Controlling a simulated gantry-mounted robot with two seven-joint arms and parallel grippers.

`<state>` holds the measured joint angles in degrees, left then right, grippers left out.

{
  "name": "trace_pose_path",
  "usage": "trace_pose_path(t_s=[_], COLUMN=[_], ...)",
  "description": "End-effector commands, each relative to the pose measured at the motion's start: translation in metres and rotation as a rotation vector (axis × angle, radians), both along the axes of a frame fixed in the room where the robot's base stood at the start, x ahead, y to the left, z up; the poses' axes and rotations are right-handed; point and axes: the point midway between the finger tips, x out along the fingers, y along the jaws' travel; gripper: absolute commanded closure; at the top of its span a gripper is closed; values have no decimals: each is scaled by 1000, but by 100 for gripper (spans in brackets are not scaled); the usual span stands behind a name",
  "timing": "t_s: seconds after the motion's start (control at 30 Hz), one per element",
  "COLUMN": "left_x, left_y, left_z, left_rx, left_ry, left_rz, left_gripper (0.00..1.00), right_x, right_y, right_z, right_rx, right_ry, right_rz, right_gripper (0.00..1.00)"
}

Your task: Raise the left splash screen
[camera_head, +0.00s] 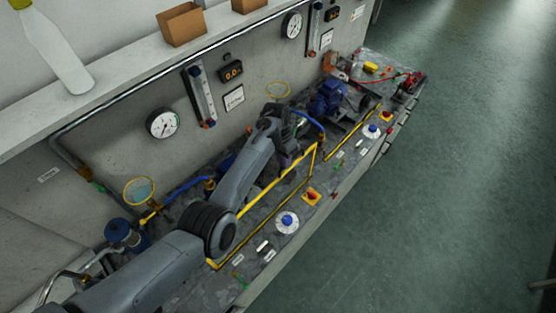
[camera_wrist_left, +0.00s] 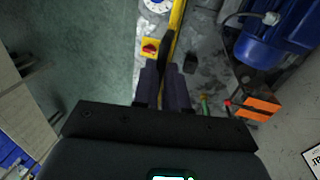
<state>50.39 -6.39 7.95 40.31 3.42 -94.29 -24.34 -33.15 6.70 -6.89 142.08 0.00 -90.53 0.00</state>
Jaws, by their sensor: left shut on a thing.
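The left splash screen (camera_head: 277,181) shows as a yellow frame in the head view, its upper bar standing above and behind a second yellow bar along the bench front. It looks tilted up partway; its clear pane is hard to make out. My left gripper (camera_head: 302,151) is at the far end of this frame, partly hidden by my arm. In the left wrist view, the left gripper (camera_wrist_left: 166,72) is shut on a dark piece beside the yellow bar (camera_wrist_left: 175,18), apparently the screen's edge or handle. My right gripper is not in view.
Blue-and-white knobs (camera_head: 287,222) and red-on-yellow switches (camera_head: 311,196) line the bench front. A blue pump motor (camera_head: 328,98) stands farther along. Gauges (camera_head: 163,123) hang on the wall below a shelf with a bottle (camera_head: 52,48). The green floor is clear.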

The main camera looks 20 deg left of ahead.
Motion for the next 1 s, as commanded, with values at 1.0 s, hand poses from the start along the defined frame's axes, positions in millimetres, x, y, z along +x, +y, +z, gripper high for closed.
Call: trace_pose_path(t_s=[1.0], left_x=[2], left_y=[2], left_z=[22], left_rx=[-1], left_ry=[-1], left_rz=[-1], left_gripper=[62], right_x=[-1], right_y=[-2], right_z=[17], right_rx=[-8], right_ry=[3], right_rz=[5], right_gripper=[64])
